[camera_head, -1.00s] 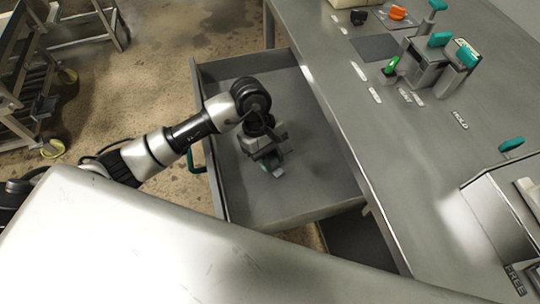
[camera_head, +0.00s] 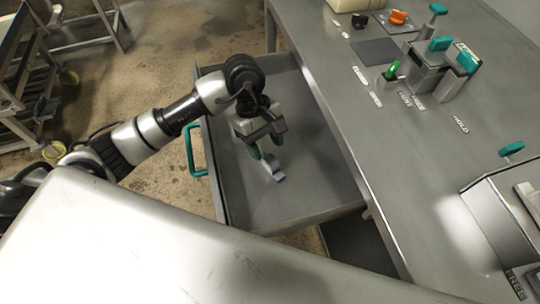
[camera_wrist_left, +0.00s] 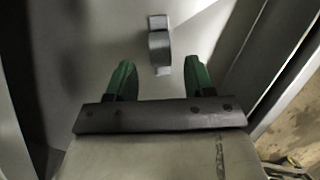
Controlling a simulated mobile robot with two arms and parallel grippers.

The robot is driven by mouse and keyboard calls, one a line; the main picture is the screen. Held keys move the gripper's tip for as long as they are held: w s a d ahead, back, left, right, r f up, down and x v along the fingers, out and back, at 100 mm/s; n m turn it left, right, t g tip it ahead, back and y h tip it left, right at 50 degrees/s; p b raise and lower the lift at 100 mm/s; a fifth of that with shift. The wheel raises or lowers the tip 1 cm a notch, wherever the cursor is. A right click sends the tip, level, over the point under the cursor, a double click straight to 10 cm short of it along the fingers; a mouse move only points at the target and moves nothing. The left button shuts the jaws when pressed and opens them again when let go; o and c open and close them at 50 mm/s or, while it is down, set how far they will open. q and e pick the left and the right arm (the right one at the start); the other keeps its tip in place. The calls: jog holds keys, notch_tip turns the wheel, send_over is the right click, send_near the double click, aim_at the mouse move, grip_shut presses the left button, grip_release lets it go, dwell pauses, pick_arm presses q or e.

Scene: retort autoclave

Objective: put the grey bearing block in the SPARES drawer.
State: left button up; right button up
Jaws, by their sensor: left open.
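The grey bearing block (camera_head: 273,170) lies on the floor of the open drawer (camera_head: 305,211). It also shows in the left wrist view (camera_wrist_left: 159,45), just beyond and between the fingertips. My left gripper (camera_head: 265,148) is over the drawer, pointing down, with its green fingers apart. In the left wrist view its two fingers (camera_wrist_left: 160,68) are spread with nothing between them, and the block is apart from them. The drawer's label is not visible. My right gripper is not in view.
The drawer's green handle (camera_head: 194,150) is on its left side. The steel worktop (camera_head: 400,150) on the right carries green-handled levers (camera_head: 440,43), an orange knob (camera_head: 398,17) and a dark pad (camera_head: 374,50). A wheeled rack (camera_head: 30,75) stands at the upper left.

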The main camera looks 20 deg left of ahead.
pick_arm(q)
jog(key=v, duration=0.6)
jog(key=shift+a+r, duration=0.2)
jog(key=shift+r, duration=0.1)
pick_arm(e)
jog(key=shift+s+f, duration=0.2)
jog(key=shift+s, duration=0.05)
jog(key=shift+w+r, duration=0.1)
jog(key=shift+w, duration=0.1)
